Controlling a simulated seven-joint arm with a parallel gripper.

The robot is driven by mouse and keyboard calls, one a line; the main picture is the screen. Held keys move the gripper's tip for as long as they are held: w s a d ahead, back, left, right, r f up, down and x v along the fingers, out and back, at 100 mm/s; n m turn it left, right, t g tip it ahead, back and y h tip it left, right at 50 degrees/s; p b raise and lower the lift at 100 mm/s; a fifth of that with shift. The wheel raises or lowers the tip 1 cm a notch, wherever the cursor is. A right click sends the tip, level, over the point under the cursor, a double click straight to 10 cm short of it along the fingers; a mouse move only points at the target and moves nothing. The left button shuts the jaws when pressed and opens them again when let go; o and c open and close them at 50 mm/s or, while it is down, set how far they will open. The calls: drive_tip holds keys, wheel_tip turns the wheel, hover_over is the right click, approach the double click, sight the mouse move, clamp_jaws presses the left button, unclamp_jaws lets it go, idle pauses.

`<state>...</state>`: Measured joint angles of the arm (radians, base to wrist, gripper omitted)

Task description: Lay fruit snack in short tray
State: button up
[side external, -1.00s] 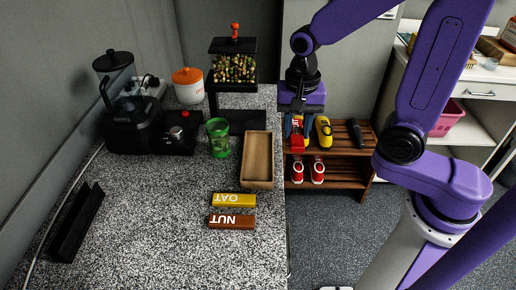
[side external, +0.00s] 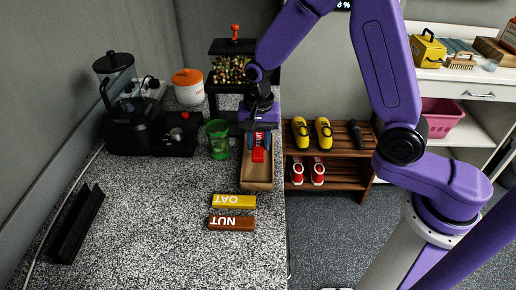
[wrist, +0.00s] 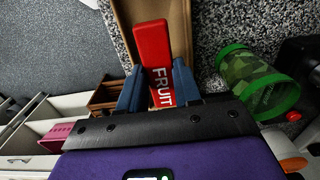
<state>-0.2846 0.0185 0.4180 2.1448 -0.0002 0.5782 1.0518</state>
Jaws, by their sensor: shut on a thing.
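The fruit snack is a red bar (side external: 258,153) with white lettering; it also shows in the wrist view (wrist: 153,45), where "FRUIT" is readable. My gripper (side external: 258,142) is shut on it, with the blue fingers (wrist: 157,88) on both sides of the bar. The short tray is a shallow brown box (side external: 257,186) near the counter's right edge. In the side view the bar is over the tray's far part. In the wrist view the tray (wrist: 180,12) lies behind the bar. I cannot tell how high the bar is above the tray floor.
A green cup (side external: 218,140) stands just left of the tray. A yellow OAT bar (side external: 234,201) and a brown NUT bar (side external: 232,223) lie in front. A dispenser (side external: 231,68) stands behind.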

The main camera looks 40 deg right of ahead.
sight(258, 144)
drive_tip(key=shift+w+f, duration=0.1)
drive_tip(key=shift+f, duration=1.55)
drive_tip(key=shift+f, duration=0.1)
drive_tip(key=o, duration=0.8)
drive_tip(key=shift+c, duration=0.2)
wheel_tip(258, 144, up, 12)
drive_tip(key=shift+f, duration=0.1)
drive_tip(key=s+d+r+n, duration=0.1)
drive_tip(key=s+d+n, duration=0.2)
drive_tip(key=s+n, duration=0.7)
drive_tip(key=s+d+r+n, duration=0.1)
drive_tip(key=s+d+n, duration=0.2)
drive_tip(key=s+n, duration=0.8)
drive_tip(key=s, duration=0.5)
drive_tip(key=shift+s+d+n, duration=0.3)
drive_tip(key=shift+s+d, duration=0.05)
drive_tip(key=shift+s, duration=0.05)
